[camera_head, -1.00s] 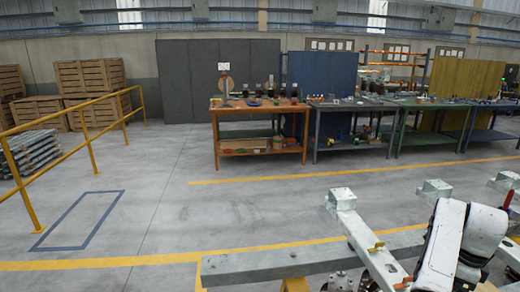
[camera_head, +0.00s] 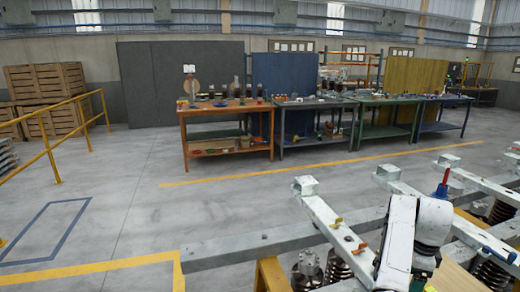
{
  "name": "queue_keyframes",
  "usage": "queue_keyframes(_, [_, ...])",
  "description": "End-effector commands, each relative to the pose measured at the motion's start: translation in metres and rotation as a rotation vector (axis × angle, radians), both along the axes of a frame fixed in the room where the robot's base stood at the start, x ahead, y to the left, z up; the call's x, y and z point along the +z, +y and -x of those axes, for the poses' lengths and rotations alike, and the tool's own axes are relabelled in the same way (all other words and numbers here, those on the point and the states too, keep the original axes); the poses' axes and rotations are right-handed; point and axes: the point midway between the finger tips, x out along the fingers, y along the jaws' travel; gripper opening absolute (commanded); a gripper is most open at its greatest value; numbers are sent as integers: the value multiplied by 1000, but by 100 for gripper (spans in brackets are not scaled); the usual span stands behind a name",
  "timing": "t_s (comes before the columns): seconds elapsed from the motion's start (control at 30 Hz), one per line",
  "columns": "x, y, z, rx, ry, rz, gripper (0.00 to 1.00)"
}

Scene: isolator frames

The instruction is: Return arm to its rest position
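My white and dark arm (camera_head: 398,242) shows at the lower right, in front of the grey isolator frame (camera_head: 330,228). Its links are bent, with a rounded white joint on the right side. I cannot make out my gripper or its fingers. The frame has long metal beams with square ends and ribbed dark insulators (camera_head: 338,268) below them. Small orange and yellow parts sit on one beam. A red and blue object (camera_head: 441,184) stands upright just behind the arm; I cannot tell what it rests on.
An orange workbench (camera_head: 226,108) with small items stands farther back, beside a grey-blue bench (camera_head: 316,103) and green and blue benches. A yellow railing (camera_head: 48,146) and wooden crates (camera_head: 45,82) are at the left. The floor between railing and isolator frame is clear.

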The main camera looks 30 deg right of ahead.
Motion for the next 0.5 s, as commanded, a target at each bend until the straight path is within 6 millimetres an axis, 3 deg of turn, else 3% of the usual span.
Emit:
queue_keyframes(0.27, [-12,14,3,180,12,73,83])
queue_keyframes(0.5, [-27,42,4,480,31,172,83])
